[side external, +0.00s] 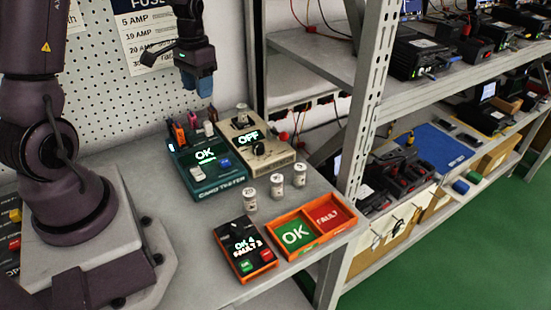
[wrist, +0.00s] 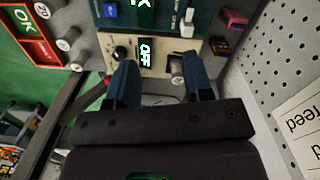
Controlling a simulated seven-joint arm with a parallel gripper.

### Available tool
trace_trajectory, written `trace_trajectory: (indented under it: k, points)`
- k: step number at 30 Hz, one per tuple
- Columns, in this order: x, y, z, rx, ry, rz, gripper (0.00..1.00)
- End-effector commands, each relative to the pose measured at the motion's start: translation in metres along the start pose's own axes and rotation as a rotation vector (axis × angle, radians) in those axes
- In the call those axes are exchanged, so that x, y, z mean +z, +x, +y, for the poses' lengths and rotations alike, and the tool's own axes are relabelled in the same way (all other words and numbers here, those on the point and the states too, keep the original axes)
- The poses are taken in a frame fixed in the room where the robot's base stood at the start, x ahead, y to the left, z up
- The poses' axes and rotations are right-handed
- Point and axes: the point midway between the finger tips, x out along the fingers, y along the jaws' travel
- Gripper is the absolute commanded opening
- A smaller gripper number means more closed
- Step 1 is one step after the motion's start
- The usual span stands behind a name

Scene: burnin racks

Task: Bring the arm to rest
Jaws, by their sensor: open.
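My gripper (side external: 197,88) hangs in the air at the top centre of the side external view, above the back of the bench and near the pegboard. Its jaws point down, apart from everything on the bench. In the wrist view, my gripper (wrist: 160,68) shows two dark blue fingers spread apart. A small capped cylinder (wrist: 178,68) appears between them in the picture, farther off on the beige unit (wrist: 122,42). The fingers hold nothing that I can see. In the side view this beige unit (side external: 268,152) reads OFF and has a cylinder at its back.
A teal tester (side external: 215,185) reading OK stands left of the beige unit. Several small white labelled cylinders (side external: 277,187) stand in front. A black button box (side external: 243,249) and an orange tray (side external: 285,254) with empty-looking OK and FAULT compartments sit near the front edge. A metal shelf post (side external: 370,110) rises right.

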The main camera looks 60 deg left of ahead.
Motion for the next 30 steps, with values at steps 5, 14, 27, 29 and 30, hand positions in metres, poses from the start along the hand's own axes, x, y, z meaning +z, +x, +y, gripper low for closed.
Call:
trace_trajectory:
  k: [5,14,27,29,30]
  points:
    - [0.028,-0.046,0.051,-0.025,-0.032,0.066,0.47]
    - [0.1,-0.105,0.135,-0.024,0.027,0.265,0.47]
    - [0.156,-0.145,0.187,0.042,0.255,0.531,0.47]
    - [0.156,-0.145,0.189,0.044,0.263,0.53,0.47]
    - [0.156,-0.145,0.189,0.044,0.264,0.529,0.47]
